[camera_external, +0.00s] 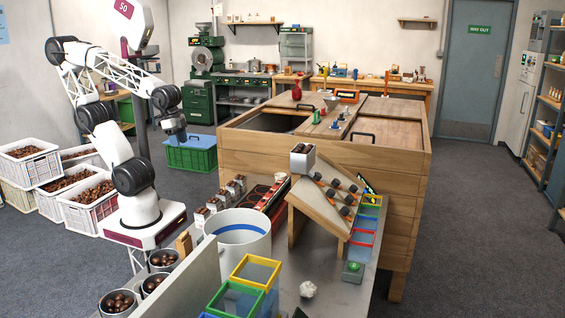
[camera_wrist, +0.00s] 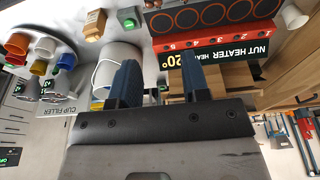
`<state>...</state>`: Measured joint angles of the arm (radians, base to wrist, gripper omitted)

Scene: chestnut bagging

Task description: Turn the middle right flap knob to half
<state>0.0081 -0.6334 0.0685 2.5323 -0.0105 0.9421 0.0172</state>
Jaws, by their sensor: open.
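A sloped wooden board (camera_external: 313,207) stands on the grey bench in the external view, with several dark knobs in rows on its face. One knob (camera_external: 348,199) sits toward the right side of the board's middle part; its setting is too small to read. My gripper (camera_external: 180,138) hangs in the air at the left, well away from the board, pointing down. In the wrist view my gripper (camera_wrist: 158,75) shows two blue fingers spread apart with nothing between them. The board's knobs cannot be made out in the wrist view.
A white bucket (camera_external: 240,232) and coloured frames (camera_external: 257,271) stand near the board on the bench. A green button (camera_external: 353,267) is at its foot. The wrist view shows the nut heater's red panel (camera_wrist: 215,37) and the cup filler (camera_wrist: 60,50). A wooden chest (camera_external: 310,160) stands behind.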

